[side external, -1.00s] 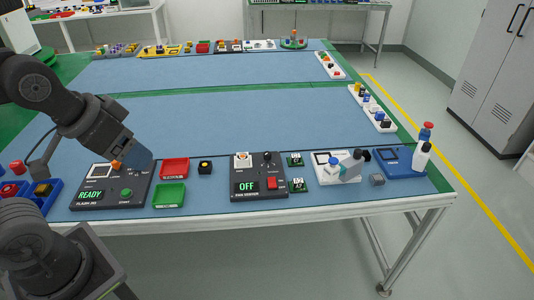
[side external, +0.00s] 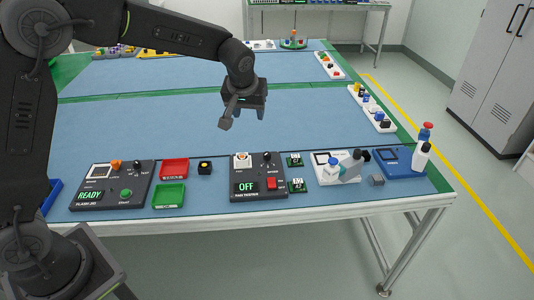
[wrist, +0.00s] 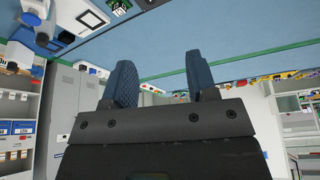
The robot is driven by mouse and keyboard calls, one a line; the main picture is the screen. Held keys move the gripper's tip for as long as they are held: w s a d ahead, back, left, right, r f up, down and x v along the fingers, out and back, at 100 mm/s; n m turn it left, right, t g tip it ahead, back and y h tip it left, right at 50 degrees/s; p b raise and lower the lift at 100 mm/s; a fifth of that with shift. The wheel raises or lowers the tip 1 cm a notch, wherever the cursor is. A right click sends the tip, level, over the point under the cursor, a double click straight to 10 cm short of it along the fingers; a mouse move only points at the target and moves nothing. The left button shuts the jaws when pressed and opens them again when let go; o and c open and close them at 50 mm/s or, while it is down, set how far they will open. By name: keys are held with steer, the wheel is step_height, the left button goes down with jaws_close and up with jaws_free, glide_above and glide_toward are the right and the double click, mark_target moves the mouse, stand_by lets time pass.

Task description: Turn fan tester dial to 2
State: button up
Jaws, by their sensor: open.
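The fan tester (side external: 258,190) is a dark box at the front of the blue table, with a green OFF display and a red switch. Its dial (side external: 267,157) is a small dark knob on the upper right of its face; the pointer setting is too small to read. A white part (side external: 242,160) sits on its upper left. My gripper (side external: 247,115) is open and empty, above the table and apart from the tester. In the wrist view its two blue fingers (wrist: 159,75) stand apart with nothing between them; the dial cannot be made out there.
The flash tester (side external: 112,186) reading READY, a red tray (side external: 174,169), a green tray (side external: 168,195) and a black-yellow button (side external: 205,167) lie left. Two small green boards (side external: 296,186), a white device (side external: 330,160) and a blue device (side external: 400,163) lie right. The table middle is clear.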

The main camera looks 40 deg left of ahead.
steer(key=n, duration=0.1)
glide_toward(267, 154)
steer(key=x, duration=0.9)
steer(key=shift+f, duration=0.2)
steer(key=shift+y, duration=0.3)
steer(key=c, duration=0.9)
